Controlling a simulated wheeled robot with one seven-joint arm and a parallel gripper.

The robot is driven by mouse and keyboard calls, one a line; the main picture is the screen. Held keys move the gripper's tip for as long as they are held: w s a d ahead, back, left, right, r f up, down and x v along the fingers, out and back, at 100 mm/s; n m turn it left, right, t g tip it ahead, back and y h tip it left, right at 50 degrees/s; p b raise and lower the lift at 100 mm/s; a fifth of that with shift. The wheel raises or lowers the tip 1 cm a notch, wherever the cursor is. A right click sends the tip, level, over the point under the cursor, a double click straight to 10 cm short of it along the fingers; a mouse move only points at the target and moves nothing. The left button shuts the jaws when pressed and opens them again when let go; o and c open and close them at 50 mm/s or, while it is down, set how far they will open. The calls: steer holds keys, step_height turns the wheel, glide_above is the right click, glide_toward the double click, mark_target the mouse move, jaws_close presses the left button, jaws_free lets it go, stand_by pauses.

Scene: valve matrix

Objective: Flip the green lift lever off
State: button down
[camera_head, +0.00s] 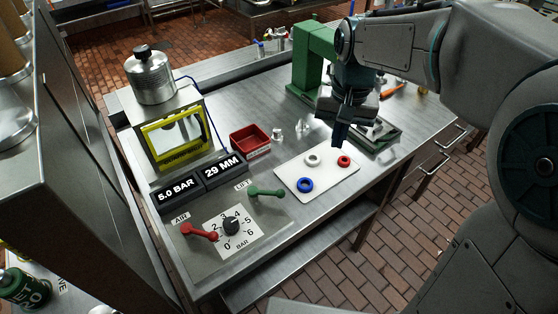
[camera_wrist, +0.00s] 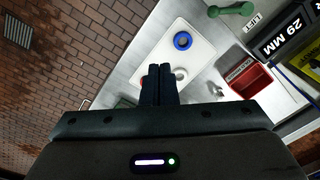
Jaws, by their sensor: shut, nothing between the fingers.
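The green lift lever (camera_head: 266,193) sits on the metal panel beside the LIFT label, lying roughly level with its handle toward the right. It also shows at the top of the wrist view (camera_wrist: 232,9). My gripper (camera_head: 341,138) is shut and empty, pointing down above the far right part of the white mat. In the wrist view its fingers (camera_wrist: 158,72) are together over the white mat. It is well apart from the lever, to the right of it and farther back.
A red AIR lever (camera_head: 199,232) and a black pressure knob (camera_head: 231,226) are left of the green lever. Displays read 5.0 BAR (camera_head: 176,190) and 29 MM (camera_head: 222,170). The white mat (camera_head: 330,190) holds blue, white and red rings. A red tray (camera_head: 250,138) stands behind.

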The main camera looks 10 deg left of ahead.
mark_target(267, 192)
steer(key=w+a+f+g+b, duration=0.1)
steer(key=w+a+f, duration=0.2)
steer(key=a, duration=0.4)
steer(key=w+a+f+g+b, duration=0.1)
steer(key=w+a+f+g, duration=0.1)
steer(key=a+f, duration=0.4)
steer(key=shift+w+a+f, duration=0.2)
steer(key=shift+w+a, duration=0.25)
steer(key=shift+w, duration=0.4)
steer(key=p+x, duration=0.1)
steer(key=x, duration=0.8)
steer(key=shift+s+d+f+p, duration=0.15)
steer(key=shift+f+p, duration=0.15)
steer(key=shift+f, duration=0.1)
steer(key=shift+s+r+p, duration=0.15)
steer(key=shift+s+p, duration=0.15)
steer(key=shift+s, duration=0.7)
steer(key=shift+s+r+p, duration=0.15)
steer(key=shift+s+p, duration=0.15)
steer(key=shift+s, duration=0.65)
steer(key=shift+m, duration=0.3)
